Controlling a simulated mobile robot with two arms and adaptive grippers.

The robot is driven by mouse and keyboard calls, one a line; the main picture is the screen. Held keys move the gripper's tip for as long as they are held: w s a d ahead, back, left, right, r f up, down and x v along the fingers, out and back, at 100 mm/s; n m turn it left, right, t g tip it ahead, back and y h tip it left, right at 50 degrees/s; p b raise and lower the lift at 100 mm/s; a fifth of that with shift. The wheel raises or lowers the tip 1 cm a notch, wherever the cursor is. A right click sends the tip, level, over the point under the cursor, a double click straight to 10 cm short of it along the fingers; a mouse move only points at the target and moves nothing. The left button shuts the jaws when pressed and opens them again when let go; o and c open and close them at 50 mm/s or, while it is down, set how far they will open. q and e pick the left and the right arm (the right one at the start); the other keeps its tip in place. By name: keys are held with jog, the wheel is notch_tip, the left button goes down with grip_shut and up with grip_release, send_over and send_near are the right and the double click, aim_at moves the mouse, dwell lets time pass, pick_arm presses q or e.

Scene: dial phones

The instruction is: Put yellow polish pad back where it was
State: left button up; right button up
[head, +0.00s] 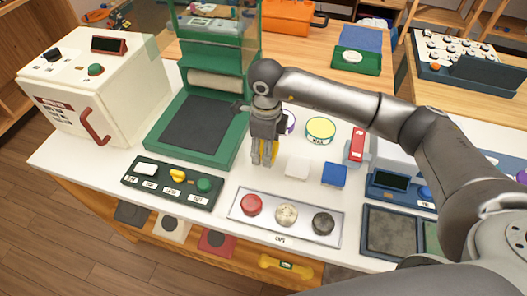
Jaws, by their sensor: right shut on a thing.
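My right gripper (264,160) points down over the white table and is shut on the yellow polish pad (274,151). Only a yellow sliver of the pad shows at the fingers; the rest is hidden by them. I cannot tell whether the pad touches the table. A white pad (297,169) and a blue pad (335,175) lie in a row to the right of the gripper. My left gripper is not in view.
A silver tray (234,212) with red, cream and dark caps lies in front. A dark green tray (133,181) is at front left, and a green press (155,151) stands behind it.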

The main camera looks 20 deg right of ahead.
jog(key=shift+w+a+f, duration=0.15)
jog(key=shift+w+f, duration=0.3)
jog(key=shift+f, duration=0.2)
notch_tip(320, 180, down, 2)
jog(key=shift+f+p, duration=0.1)
jog(key=shift+p, duration=0.7)
jog(key=shift+f, duration=0.35)
jog(key=shift+f, duration=0.1)
jog(key=shift+f+b, duration=0.15)
jog(key=shift+b, duration=0.2)
jog(key=o, duration=1)
